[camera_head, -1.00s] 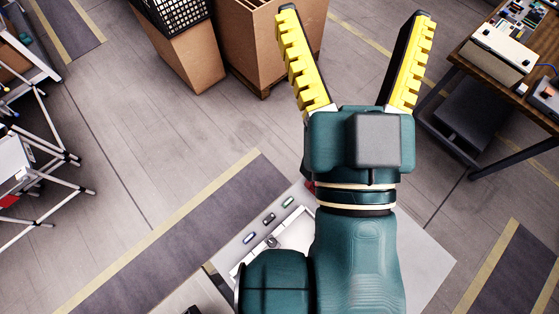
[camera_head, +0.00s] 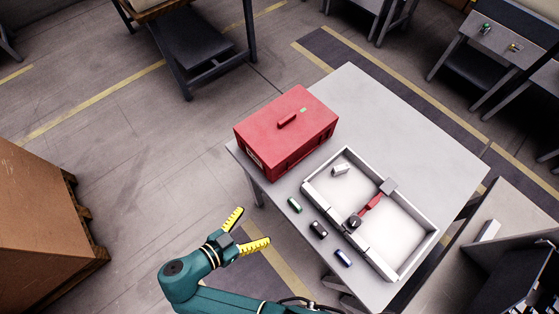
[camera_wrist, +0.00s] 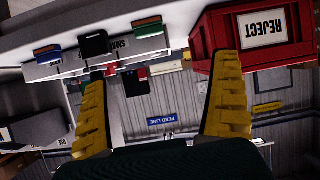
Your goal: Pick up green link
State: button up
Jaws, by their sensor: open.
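The green link (camera_head: 295,205) is a small piece lying on the grey table (camera_head: 420,130), near its front-left edge. It sits between the red box and the black link (camera_head: 318,229), with the blue link (camera_head: 343,258) farther along the row. In the wrist view the green link (camera_wrist: 148,21) is at the top, right of the black link (camera_wrist: 95,43) and the blue link (camera_wrist: 47,52). My gripper (camera_head: 253,226) is open and empty, left of the table and apart from the green link. Its spread yellow fingers (camera_wrist: 160,68) show in the wrist view.
A red box (camera_head: 287,130) stands at the table's left corner; the wrist view shows its REJECT label (camera_wrist: 261,28). A white divided tray (camera_head: 405,265) with a red-and-grey part lies right of the links. A cardboard box (camera_head: 40,220) stands on the floor at left.

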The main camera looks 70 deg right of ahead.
jog(key=b, duration=1.2)
send_near(293, 205)
jog(key=shift+m+g, duration=0.3)
jog(key=shift+m, duration=0.1)
jog(key=x, duration=0.4)
jog(key=shift+w+d+f, duration=0.2)
jog(key=shift+d, duration=0.05)
jog(key=shift+s+d+f+b, duration=0.1)
jog(key=shift+d+b, duration=0.2)
jog(key=shift+b, duration=0.2)
jog(key=shift+s+d+b, duration=0.3)
jog(key=shift+d+b, duration=0.05)
jog(key=shift+b, duration=0.25)
jog(key=f+b, duration=0.1)
jog(key=b, duration=0.2)
jog(key=s+d+f+b, duration=0.1)
jog(key=b, duration=0.2)
jog(key=shift+s+d+f+b, duration=0.2)
jog(key=shift+s+d+b, duration=0.05)
jog(key=shift+d+b, duration=0.15)
jog(key=b+x, duration=0.1)
jog(key=b, duration=0.5)
jog(key=shift+d+f, duration=0.1)
jog(key=shift+d, duration=0.2)
jog(key=shift+s+d+b, duration=0.15)
jog(key=shift+s+b, duration=0.15)
jog(key=shift+b, duration=0.45)
jog(key=shift+r, duration=0.4)
jog(key=c, duration=1.1)
